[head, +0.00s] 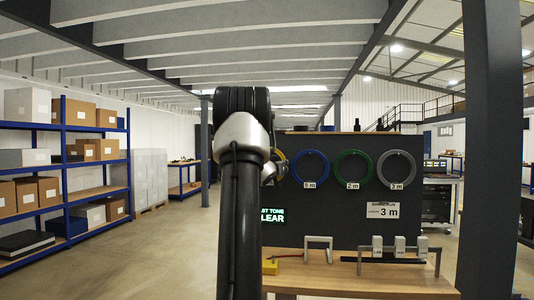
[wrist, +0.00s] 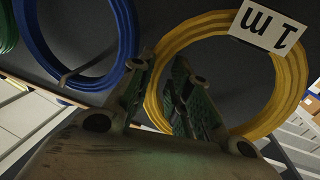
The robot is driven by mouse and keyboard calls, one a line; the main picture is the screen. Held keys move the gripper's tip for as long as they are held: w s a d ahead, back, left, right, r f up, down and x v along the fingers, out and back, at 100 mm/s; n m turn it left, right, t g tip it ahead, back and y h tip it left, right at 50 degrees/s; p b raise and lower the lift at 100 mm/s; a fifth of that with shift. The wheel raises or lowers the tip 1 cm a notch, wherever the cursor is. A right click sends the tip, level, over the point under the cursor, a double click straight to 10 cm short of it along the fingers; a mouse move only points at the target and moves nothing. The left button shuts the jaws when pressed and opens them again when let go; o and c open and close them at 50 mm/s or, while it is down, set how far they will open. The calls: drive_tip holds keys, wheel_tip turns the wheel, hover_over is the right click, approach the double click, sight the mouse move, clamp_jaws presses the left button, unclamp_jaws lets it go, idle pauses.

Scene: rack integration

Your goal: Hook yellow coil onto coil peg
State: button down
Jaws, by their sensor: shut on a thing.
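The yellow coil (wrist: 278,92) is a ring with a white tag (wrist: 268,22) that reads "1 m" upside down in the wrist view. My gripper (wrist: 162,72) is shut on the coil's left side, with the strand between its two fingers. The coil is in front of the dark board (head: 335,235); I cannot tell whether it touches it. In the head view a small yellow arc of the coil (head: 281,155) shows beside my arm, which hides the rest and my gripper. A peg for the yellow coil is not visible.
Blue (head: 310,168), green (head: 353,168) and grey (head: 396,168) coils hang in a row on the board. The blue coil is close to my gripper in the wrist view (wrist: 125,40). Below are a bench (head: 360,281), a grey bracket (head: 319,243) and a yellow block (head: 270,267).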

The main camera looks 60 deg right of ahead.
drive_tip(key=shift+w+d+f, duration=0.25)
drive_tip(key=shift+d+f, duration=0.25)
drive_tip(key=shift+d, duration=0.1)
idle(1.3)
drive_tip(key=c, duration=1.3)
unclamp_jaws()
drive_tip(key=shift+o, duration=0.2)
drive_tip(key=v, duration=1.2)
